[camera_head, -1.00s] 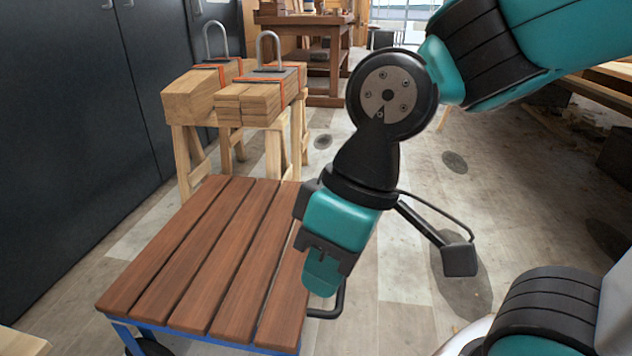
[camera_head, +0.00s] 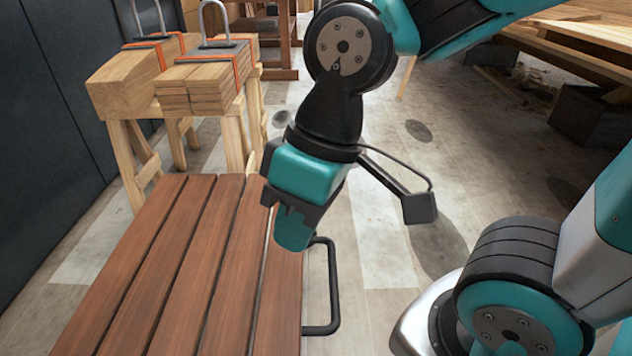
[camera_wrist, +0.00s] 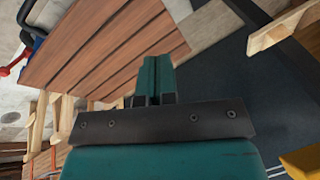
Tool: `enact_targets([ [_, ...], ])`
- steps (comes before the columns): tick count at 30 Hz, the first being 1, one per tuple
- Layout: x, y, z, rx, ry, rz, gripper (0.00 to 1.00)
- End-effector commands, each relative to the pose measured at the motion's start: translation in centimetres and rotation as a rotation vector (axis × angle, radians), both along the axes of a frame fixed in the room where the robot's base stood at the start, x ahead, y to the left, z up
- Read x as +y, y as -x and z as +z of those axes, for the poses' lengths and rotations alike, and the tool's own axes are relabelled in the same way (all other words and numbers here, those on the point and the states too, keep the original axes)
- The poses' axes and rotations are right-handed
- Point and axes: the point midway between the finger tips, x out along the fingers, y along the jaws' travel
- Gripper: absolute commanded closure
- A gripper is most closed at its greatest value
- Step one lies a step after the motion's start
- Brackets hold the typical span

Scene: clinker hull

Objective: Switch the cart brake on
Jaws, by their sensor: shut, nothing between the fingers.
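The cart has a reddish-brown slatted deck (camera_head: 165,285) that fills the lower left of the head view. A black loop handle (camera_head: 332,290) stands at its right edge. In the wrist view, the deck (camera_wrist: 110,40) lies beyond the fingers, with a blue part of the frame (camera_wrist: 27,38) at its corner. A small red part (camera_wrist: 14,64) shows at the far left there; I cannot tell whether it is the brake or how it is set. My gripper (camera_head: 293,235) is shut and empty, pointing down near the deck's right edge; it also shows in the wrist view (camera_wrist: 154,75).
Wooden trestles (camera_head: 233,130) carry strapped timber blocks (camera_head: 200,85) behind the cart. A dark cabinet wall (camera_head: 45,120) runs along the left. Timber planks (camera_head: 570,45) lie at the upper right.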

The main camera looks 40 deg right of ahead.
Motion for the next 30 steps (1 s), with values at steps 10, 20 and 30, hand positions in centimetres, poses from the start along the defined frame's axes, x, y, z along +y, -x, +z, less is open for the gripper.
enact_targets([
  [10,-7.1,-19.6,-8.4,-0.114,0.288,-0.529,1.00],
  [20,-16.6,-30.9,-16.2,-0.298,0.595,-0.903,1.00],
  [30,-18.0,-31.9,-16.8,-0.331,0.639,-0.947,1.00],
])
